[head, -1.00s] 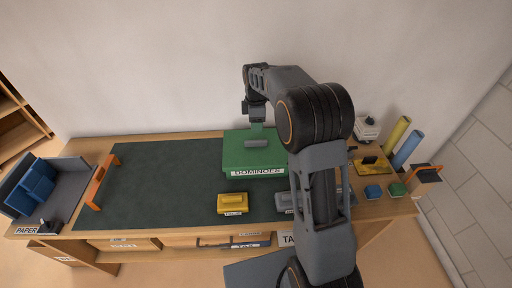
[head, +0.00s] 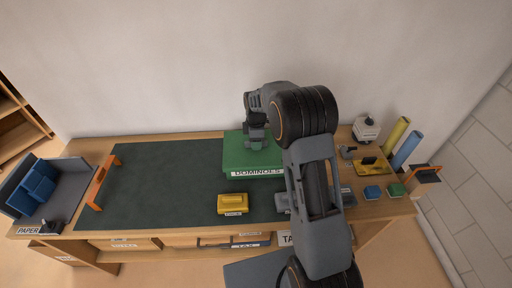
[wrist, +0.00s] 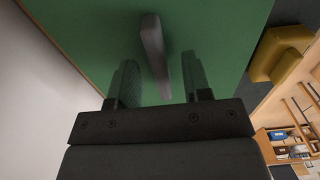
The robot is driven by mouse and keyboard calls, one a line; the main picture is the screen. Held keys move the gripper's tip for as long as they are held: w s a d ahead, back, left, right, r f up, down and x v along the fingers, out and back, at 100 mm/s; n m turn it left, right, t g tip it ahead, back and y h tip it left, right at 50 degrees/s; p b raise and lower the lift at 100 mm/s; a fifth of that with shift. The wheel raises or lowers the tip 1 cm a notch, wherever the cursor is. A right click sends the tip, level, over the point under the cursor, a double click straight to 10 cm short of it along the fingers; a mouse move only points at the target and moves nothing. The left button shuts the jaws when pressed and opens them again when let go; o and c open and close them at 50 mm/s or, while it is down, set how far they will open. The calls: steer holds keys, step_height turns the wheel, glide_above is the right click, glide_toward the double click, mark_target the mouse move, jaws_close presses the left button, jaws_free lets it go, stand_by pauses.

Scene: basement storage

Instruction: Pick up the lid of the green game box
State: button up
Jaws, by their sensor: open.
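The green game box (head: 238,158), labelled DOMINOES on its front, lies on the dark mat. Its green lid (wrist: 215,35) fills much of the wrist view, with a grey bar handle (wrist: 154,48) standing up from it. My gripper (head: 257,143) is over the lid in the head view and hides the handle there. In the wrist view my gripper (wrist: 160,82) is open, one finger on each side of the handle's near end. I cannot tell whether the fingers touch it.
A yellow box (head: 233,204) and a grey box (head: 283,202) lie in front of the green box. The mat's left part (head: 160,185) is clear.

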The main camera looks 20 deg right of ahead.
steer(key=shift+c, duration=0.4)
jaws_close()
steer(key=shift+r, duration=0.1)
steer(key=shift+r, duration=0.5)
step_height(320, 180, up, 2)
steer(key=shift+r, duration=0.15)
steer(key=s+a+r+p, duration=0.2)
steer(key=s+a+r, duration=0.1)
steer(key=a+r, duration=0.3)
steer(key=s+a+r+p, duration=0.1)
steer(key=s+a+r, duration=0.3)
steer(key=r, duration=0.5)
steer(key=shift+s+a+r+p, duration=0.2)
steer(key=shift+a+r+p, duration=0.15)
steer(key=shift+a, duration=0.6)
